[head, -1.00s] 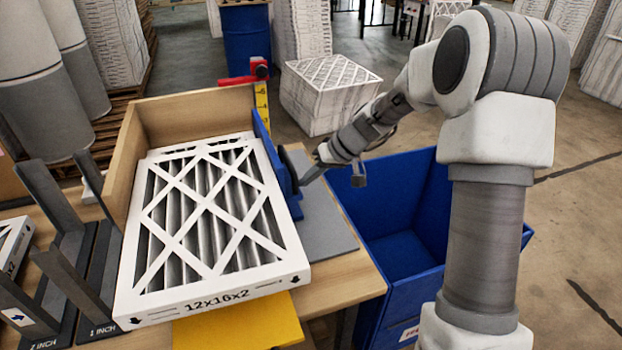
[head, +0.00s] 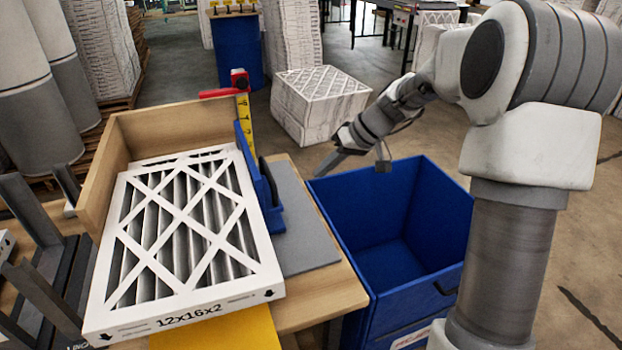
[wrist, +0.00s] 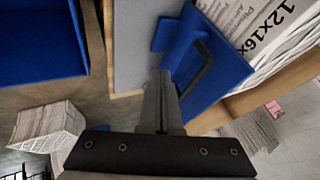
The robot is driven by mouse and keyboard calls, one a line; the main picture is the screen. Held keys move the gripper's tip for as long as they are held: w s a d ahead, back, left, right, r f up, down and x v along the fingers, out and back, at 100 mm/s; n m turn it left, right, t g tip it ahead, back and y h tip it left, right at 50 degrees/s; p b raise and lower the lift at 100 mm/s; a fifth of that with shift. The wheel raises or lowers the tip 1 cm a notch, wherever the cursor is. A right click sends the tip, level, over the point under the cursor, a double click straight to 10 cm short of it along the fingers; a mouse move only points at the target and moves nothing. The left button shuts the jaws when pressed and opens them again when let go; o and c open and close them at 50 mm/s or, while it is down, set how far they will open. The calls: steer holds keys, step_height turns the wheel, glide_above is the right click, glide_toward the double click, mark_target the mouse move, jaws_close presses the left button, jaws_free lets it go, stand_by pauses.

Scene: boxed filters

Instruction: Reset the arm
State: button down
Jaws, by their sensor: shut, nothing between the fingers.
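My gripper (head: 328,165) is shut and empty. In the head view it hangs in the air beside the upper rim of the blue bin, right of the wooden box. In the wrist view my gripper (wrist: 163,100) shows its fingers together, pointing toward the grey pad and the blue sliding plate (wrist: 205,70). The white framed filter (head: 185,235) marked 12x16x2 lies in the wooden box (head: 175,120). The blue plate (head: 262,180) with a black handle stands against the filter's right side, apart from my gripper.
An empty-looking blue bin (head: 420,215) stands right of the table. A grey pad (head: 297,225) lies on the table between plate and bin. A red-topped yellow ruler (head: 243,105) stands at the box's back. Dark upright dividers (head: 35,225) stand at left. A stack of filters (head: 315,105) sits on the floor behind.

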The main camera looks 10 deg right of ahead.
steer(key=s+a+r+m+h+p, duration=0.1)
steer(key=s+r+h+p, duration=0.25)
steer(key=s+r, duration=0.95)
steer(key=s+d+r+m+t+h+p, duration=0.1)
steer(key=s, duration=0.7)
steer(key=s+d+r+m+t+h+p, duration=0.1)
steer(key=s+h+p, duration=0.1)
steer(key=s, duration=0.7)
steer(key=shift+s+r+m, duration=0.25)
steer(key=shift+s+m, duration=0.05)
